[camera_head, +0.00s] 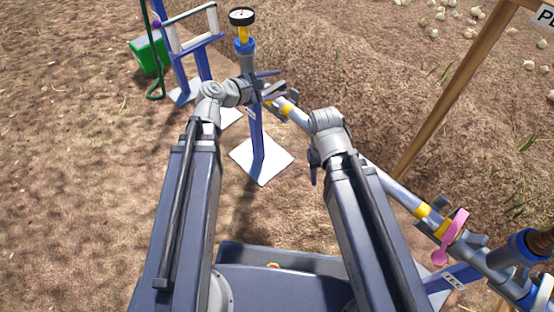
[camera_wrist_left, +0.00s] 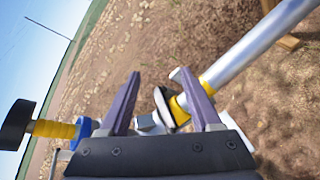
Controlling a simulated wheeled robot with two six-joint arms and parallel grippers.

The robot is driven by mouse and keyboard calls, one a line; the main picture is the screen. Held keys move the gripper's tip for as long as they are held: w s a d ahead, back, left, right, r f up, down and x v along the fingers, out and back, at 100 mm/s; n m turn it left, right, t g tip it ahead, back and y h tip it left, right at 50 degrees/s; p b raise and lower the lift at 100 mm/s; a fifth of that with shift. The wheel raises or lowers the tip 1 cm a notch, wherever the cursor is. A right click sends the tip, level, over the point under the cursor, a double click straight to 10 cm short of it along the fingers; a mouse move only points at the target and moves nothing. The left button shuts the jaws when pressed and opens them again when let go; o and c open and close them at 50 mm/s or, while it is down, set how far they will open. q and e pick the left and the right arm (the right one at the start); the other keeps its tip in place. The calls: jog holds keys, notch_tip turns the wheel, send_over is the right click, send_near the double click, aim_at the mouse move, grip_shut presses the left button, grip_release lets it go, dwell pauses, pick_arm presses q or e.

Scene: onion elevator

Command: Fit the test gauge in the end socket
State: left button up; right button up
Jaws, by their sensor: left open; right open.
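The test gauge (camera_head: 242,16), with a white dial in a black rim, stands upright on a yellow stem. The stem meets the blue collar of the end socket (camera_head: 245,47) at the far end of the pipe; how deep it sits cannot be told. In the left wrist view the gauge (camera_wrist_left: 15,126) lies left of my fingers, with the socket's blue collar (camera_wrist_left: 86,127) beside them. My left gripper (camera_head: 272,87) is open just below the socket; its purple fingers (camera_wrist_left: 158,92) straddle a grey fitting near the pipe end. My right gripper (camera_head: 314,172) is open, mostly hidden beneath its arm.
The silver pipe (camera_head: 401,195) runs down to the right, with yellow bands, a pink lever (camera_head: 455,232) and a blue fitting (camera_head: 521,247). A white base plate (camera_head: 240,160) carries the post. A green bin (camera_head: 149,53) and blue rack (camera_head: 197,44) stand back left. Bare ground lies left.

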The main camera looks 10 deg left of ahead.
pick_arm(q)
jog(key=s+d+f+m+g+y, duration=0.4)
jog(key=s+d+f+m+g, duration=0.4)
jog(key=s+f+m, duration=0.6)
jog(key=s+a+m+g+y, duration=0.2)
jog(key=s+m+y, duration=0.4)
jog(key=m, duration=0.3)
jog(key=shift+s+a+g, duration=0.15)
jog(key=shift+a+g, duration=0.25)
jog(key=shift+a, duration=0.5)
notch_tip(320, 180, up, 39)
jog(key=p, duration=3.9)
jog(key=shift+f, duration=0.1)
jog(key=shift+c, duration=0.3)
